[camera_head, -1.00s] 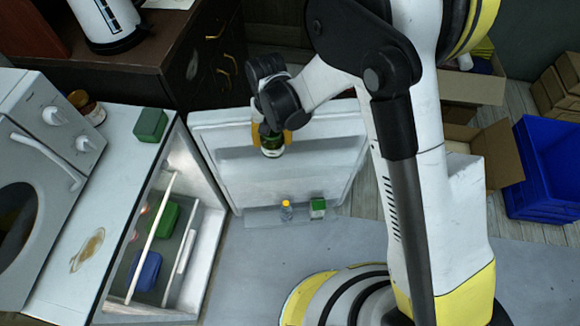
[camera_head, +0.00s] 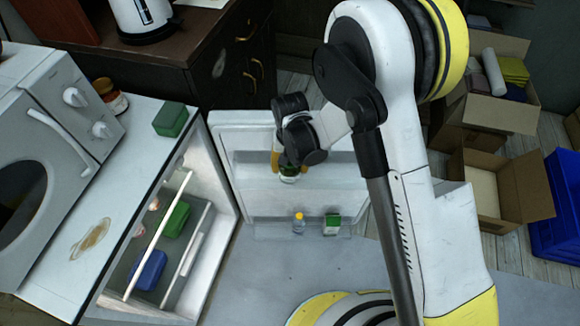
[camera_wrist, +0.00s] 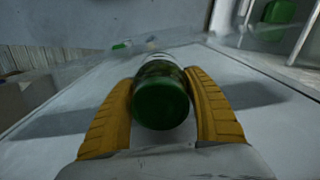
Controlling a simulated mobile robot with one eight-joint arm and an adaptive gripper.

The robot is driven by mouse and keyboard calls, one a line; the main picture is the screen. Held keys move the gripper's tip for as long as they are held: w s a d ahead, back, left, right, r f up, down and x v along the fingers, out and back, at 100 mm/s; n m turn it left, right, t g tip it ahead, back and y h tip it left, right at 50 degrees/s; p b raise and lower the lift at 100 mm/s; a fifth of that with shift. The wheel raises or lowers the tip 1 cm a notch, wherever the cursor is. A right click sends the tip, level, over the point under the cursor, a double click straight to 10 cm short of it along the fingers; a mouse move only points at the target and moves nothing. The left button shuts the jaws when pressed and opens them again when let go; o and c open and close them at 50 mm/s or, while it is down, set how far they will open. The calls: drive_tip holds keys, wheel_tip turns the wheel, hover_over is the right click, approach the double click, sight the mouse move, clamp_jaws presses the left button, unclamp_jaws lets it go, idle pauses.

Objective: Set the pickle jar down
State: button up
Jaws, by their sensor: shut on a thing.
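The pickle jar (camera_head: 289,175) is a dark green jar with a green lid. My gripper (camera_head: 285,160) is shut on it, in front of the inner face of the open fridge door (camera_head: 240,165). In the wrist view the jar (camera_wrist: 162,98) sits between the two yellow fingers of my gripper (camera_wrist: 161,108), lid toward the camera. The door's inner panel (camera_wrist: 70,120) spreads beyond and around it. In the head view my gripper hides most of the jar. I cannot tell whether the jar touches a door shelf.
The open fridge holds a green box (camera_head: 174,220) and a blue box (camera_head: 149,270). On the fridge top (camera_head: 70,270) are another green box (camera_head: 171,119), a brown jar (camera_head: 110,96) and a microwave (camera_head: 50,140).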

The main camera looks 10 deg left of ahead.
drive_tip(key=shift+f, duration=0.1)
drive_tip(key=shift+f, duration=0.15)
drive_tip(key=o, duration=1.4)
drive_tip(key=shift+r, duration=0.2)
